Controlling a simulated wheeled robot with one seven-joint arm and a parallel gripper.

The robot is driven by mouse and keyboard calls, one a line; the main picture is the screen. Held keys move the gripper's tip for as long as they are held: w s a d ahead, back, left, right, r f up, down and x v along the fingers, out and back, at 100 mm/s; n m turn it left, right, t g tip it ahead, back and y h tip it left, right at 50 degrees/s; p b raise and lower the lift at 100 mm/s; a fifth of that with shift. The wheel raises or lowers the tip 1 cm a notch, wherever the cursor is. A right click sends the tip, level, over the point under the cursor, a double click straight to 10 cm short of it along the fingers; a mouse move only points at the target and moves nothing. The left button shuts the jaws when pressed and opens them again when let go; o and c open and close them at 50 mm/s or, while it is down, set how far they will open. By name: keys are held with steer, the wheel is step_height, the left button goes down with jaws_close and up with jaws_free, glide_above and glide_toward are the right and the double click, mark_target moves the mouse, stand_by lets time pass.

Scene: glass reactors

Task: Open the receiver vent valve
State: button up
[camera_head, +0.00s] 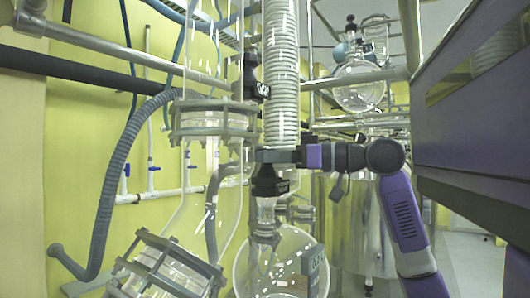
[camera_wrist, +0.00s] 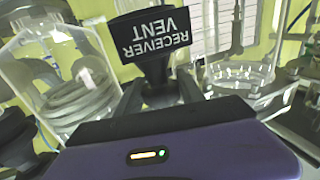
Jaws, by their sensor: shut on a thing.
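The receiver vent valve has a black handle (camera_wrist: 157,70) with a dark label reading "RECEIVER VENT", upside down in the wrist view. My gripper (camera_wrist: 160,92) is shut on this handle, one finger on each side of it. In the head view my gripper (camera_head: 275,156) reaches in from the right, in front of the coiled glass column's lower end. A black valve part (camera_head: 268,182) shows just below the fingers there, above a glass neck. The fingers partly hide the handle, and I cannot tell the valve's position.
A coiled glass condenser (camera_head: 281,70) rises behind my gripper. A clamped glass column (camera_head: 213,120) stands left, with another black tagged fitting (camera_head: 252,75) beside it. A round glass vessel (camera_head: 285,258) is below. A steel tank (camera_head: 352,225) stands behind my arm.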

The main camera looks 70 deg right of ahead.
steer(key=shift+n+g+y+p, duration=0.55)
steer(key=shift+n+y, duration=1.05)
steer(key=shift+y, duration=0.8)
steer(key=shift+y, duration=0.3)
steer(key=o, duration=1.1)
steer(key=m+t+h+b, duration=0.1)
steer(key=m+h, duration=0.1)
steer(key=h, duration=0.1)
steer(key=shift+s+f+h, duration=0.1)
steer(key=shift+f+h, duration=0.05)
steer(key=shift+h, duration=0.25)
steer(key=m+h+b, duration=0.1)
steer(key=m+h, duration=0.1)
steer(key=h, duration=0.2)
steer(key=m+h+b, duration=0.1)
steer(key=m+h, duration=0.2)
steer(key=h, duration=0.1)
steer(key=shift+g+b, duration=0.35)
steer(key=shift+b, duration=0.05)
steer(key=shift+d+m, duration=0.1)
steer(key=shift+m, duration=0.2)
